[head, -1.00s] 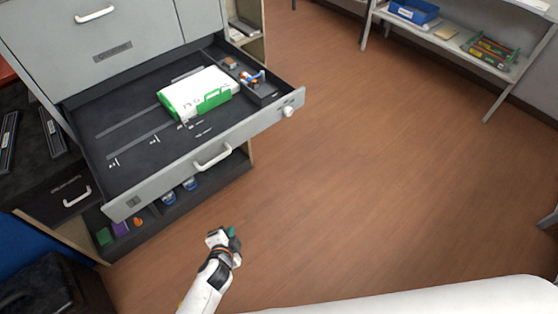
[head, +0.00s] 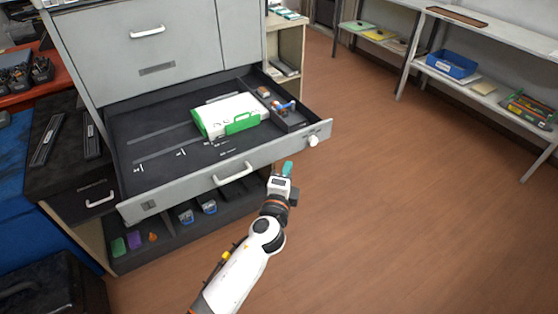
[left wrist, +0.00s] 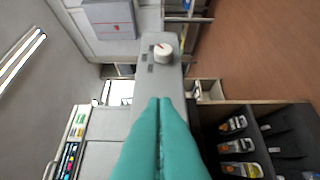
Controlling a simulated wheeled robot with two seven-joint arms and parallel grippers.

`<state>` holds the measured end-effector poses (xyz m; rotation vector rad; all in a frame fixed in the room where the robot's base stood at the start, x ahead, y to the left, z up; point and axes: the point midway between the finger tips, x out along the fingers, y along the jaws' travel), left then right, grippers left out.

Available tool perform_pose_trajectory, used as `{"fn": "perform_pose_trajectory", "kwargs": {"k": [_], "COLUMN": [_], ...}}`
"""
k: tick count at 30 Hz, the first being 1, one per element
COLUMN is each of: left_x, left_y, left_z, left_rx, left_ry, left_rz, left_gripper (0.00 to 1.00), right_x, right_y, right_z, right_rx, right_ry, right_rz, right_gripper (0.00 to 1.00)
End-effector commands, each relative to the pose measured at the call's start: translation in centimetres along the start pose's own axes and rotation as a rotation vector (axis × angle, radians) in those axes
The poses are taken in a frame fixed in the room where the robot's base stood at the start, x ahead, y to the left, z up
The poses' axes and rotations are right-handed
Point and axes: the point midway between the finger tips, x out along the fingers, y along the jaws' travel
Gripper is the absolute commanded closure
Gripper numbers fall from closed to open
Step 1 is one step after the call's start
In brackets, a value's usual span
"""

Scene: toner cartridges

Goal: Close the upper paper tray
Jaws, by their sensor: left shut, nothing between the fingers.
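The upper paper tray is a wide grey drawer (head: 270,153) pulled far out of the grey cabinet. Its front carries a white bar handle (head: 233,174) and a white round knob (head: 313,141), which also shows in the left wrist view (left wrist: 163,52). A white and green pack (head: 230,115) lies inside. My left gripper (head: 287,168) has teal fingers, shut and empty, in front of the tray's front panel, between handle and knob. In the left wrist view the fingertips (left wrist: 160,100) point toward the grey front (left wrist: 150,85); contact cannot be told. My right gripper is not in view.
A small divided bin (head: 290,118) with small parts sits in the tray's right side. A lower open shelf (head: 165,235) holds ink bottles and coloured items. A dark drawer unit (head: 75,195) stands at left. The wooden floor (head: 400,200) at right is clear up to white shelving.

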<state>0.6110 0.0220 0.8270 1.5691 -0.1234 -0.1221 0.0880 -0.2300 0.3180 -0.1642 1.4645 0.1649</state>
Motion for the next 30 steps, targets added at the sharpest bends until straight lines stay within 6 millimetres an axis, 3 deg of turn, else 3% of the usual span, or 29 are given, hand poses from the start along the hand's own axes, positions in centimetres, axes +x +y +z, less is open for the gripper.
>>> {"fn": "perform_pose_trajectory", "kwargs": {"k": [3,9,24,30], "left_x": [1.6,2.9,3.2,4.2], "left_y": [0.1,0.0,-0.1,-0.1], "left_z": [-1.3,-2.6,-2.9,-4.0], "left_rx": [0.003,-0.001,-0.001,0.001], "left_ry": [0.001,0.000,0.000,0.001], "left_rz": [0.000,0.000,0.000,0.001], "left_gripper": [1.00,1.00,1.00,1.00], "right_x": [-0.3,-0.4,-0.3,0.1], "right_y": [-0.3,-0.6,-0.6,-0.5], "right_z": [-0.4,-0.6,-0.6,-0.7], "right_rx": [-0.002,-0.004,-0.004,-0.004], "right_ry": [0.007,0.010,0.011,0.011], "right_rz": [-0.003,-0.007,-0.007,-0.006], "right_gripper": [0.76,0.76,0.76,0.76]}}
